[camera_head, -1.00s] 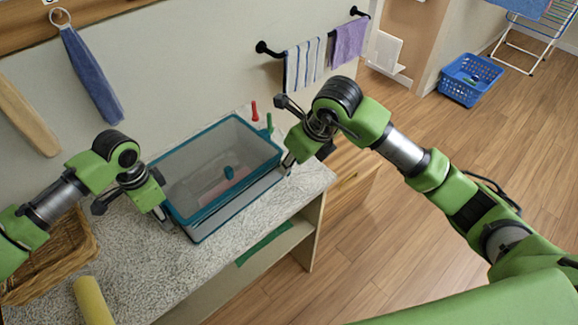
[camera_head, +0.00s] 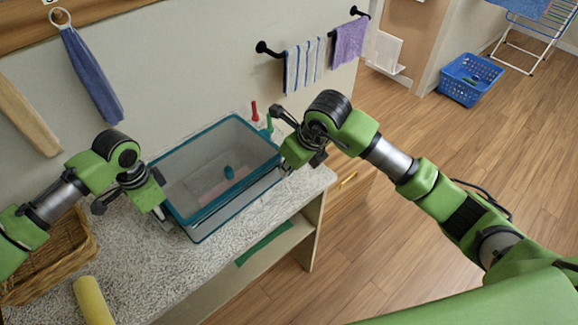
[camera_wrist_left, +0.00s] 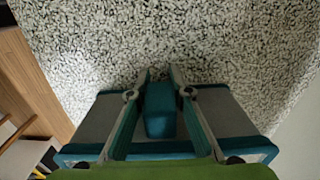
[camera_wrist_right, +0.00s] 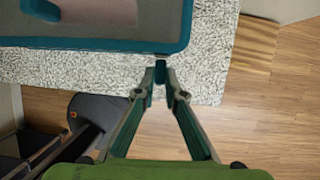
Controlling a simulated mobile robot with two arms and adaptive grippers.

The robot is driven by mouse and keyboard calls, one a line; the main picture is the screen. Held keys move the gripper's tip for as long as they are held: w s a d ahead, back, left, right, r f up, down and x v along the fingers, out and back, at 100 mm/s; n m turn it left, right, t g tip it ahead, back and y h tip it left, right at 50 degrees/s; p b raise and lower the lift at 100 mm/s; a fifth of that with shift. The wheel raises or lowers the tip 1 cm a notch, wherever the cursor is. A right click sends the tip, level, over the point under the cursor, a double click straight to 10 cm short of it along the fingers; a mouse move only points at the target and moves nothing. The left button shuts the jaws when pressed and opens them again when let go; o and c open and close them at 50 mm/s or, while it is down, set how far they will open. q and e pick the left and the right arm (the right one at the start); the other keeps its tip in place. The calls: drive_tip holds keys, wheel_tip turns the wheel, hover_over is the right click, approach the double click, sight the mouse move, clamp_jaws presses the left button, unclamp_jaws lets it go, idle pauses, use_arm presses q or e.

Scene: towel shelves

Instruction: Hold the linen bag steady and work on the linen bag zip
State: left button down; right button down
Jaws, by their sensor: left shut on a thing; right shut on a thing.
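The linen bag (camera_head: 200,227) is a box-like bag with grey see-through sides and teal edging, lying on the speckled counter. My left gripper (camera_head: 162,218) is at its left end. In the left wrist view its fingers are shut on a teal tab (camera_wrist_left: 160,112) of the bag. My right gripper (camera_head: 287,166) is at the bag's right end. In the right wrist view its fingertips (camera_wrist_right: 160,75) are shut on a small teal piece, seemingly the zip pull, just off the bag's edge (camera_wrist_right: 95,44). The zip line is too small to make out.
A wicker basket (camera_head: 72,262) and a yellow roll (camera_head: 92,301) are on the counter at left. Small red (camera_head: 254,110) and green (camera_head: 268,123) items stand behind the bag. Towels hang on a rail (camera_head: 312,34). A blue laundry basket (camera_head: 468,80) is on the floor.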

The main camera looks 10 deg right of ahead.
drive_tip(key=s+a, duration=0.7)
drive_tip(key=a, duration=0.3)
drive_tip(key=s+a, duration=0.7)
drive_tip(key=a, duration=0.4)
drive_tip(key=shift+a, duration=0.1)
drive_tip(key=c, duration=2.1)
unclamp_jaws()
drive_tip(key=shift+s, duration=0.1)
drive_tip(key=shift+r, duration=0.1)
drive_tip(key=v, duration=1.2)
